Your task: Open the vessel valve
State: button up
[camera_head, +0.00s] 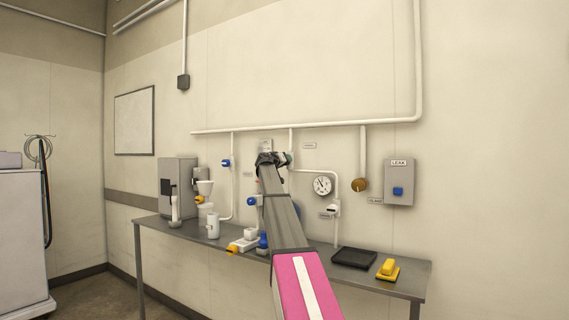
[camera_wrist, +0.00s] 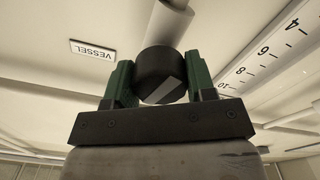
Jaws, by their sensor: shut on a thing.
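My gripper (camera_head: 271,158) reaches up to the pipework on the wall in the head view, and my arm hides most of what lies beyond it. In the wrist view its two green fingers (camera_wrist: 159,80) stand on either side of a round black knob (camera_wrist: 160,66) and are shut on it. The knob has a pale wedge-shaped mark on its face and sits at the end of a pale pipe (camera_wrist: 170,20). A label reading VESSEL (camera_wrist: 92,49) shows upside down beside it. The knob itself cannot be made out in the head view.
A numbered scale (camera_wrist: 272,58) runs close to the right finger. A dial gauge (camera_head: 322,185), a brass-coloured knob (camera_head: 360,184) and a LEAK box (camera_head: 399,182) are on the wall at right. The bench (camera_head: 318,247) below holds a black tray (camera_head: 354,258), a yellow object (camera_head: 388,269) and a white jug (camera_head: 213,226).

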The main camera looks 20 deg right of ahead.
jog(key=shift+n, duration=1.6)
jog(key=o, duration=0.9)
jog(key=shift+s+a, duration=0.1)
jog(key=shift+a, duration=0.05)
jog(key=v, duration=1)
jog(key=shift+s+a, duration=0.2)
